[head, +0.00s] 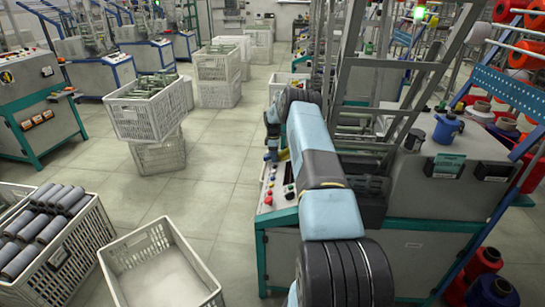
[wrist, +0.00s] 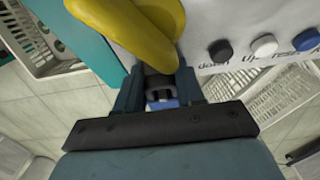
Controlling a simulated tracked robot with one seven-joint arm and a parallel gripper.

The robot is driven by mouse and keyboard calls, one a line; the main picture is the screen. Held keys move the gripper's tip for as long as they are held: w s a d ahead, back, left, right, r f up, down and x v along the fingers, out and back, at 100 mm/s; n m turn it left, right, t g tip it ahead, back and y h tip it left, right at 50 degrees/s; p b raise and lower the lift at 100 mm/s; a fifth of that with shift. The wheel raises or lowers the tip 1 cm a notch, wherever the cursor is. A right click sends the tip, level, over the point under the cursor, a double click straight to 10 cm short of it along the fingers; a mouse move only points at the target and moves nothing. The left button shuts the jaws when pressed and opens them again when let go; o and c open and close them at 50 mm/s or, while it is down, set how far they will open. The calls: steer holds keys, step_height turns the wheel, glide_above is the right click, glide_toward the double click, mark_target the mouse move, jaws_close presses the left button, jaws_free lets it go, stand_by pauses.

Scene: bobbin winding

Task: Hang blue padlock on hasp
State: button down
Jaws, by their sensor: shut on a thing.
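My gripper (wrist: 158,88) is shut on a small blue piece that looks like the blue padlock (wrist: 162,104); only a sliver of it shows between the fingers. A dark looped part stands just above the blue, between the fingertips. A large yellow curved part (wrist: 150,32), which may be the hasp, lies right in front of the fingertips against the white panel. I cannot tell whether the padlock is hooked through it or only beside it. In the head view my arm hides most of the gripper, and a little yellow (head: 283,155) shows beside it at the panel.
The control panel (wrist: 205,20) has a black button (wrist: 220,50), a white button (wrist: 264,45) and a blue button close to the right of my gripper. The grey machine (head: 430,180) stands right of my arm. An empty white crate (head: 160,265) is on the floor at left; tiles between are clear.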

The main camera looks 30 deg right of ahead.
steer(key=shift+s+a+f, duration=0.15)
steer(key=shift+a+f, duration=0.2)
steer(key=shift+f, duration=0.35)
stand_by(0.6)
steer(key=c, duration=0.6)
jaws_free()
steer(key=shift+d+r, duration=0.1)
steer(key=shift+r, duration=0.5)
steer(key=r, duration=0.9)
steer(key=w+r, duration=0.1)
steer(key=r, duration=0.3)
steer(key=shift+a+r, duration=0.25)
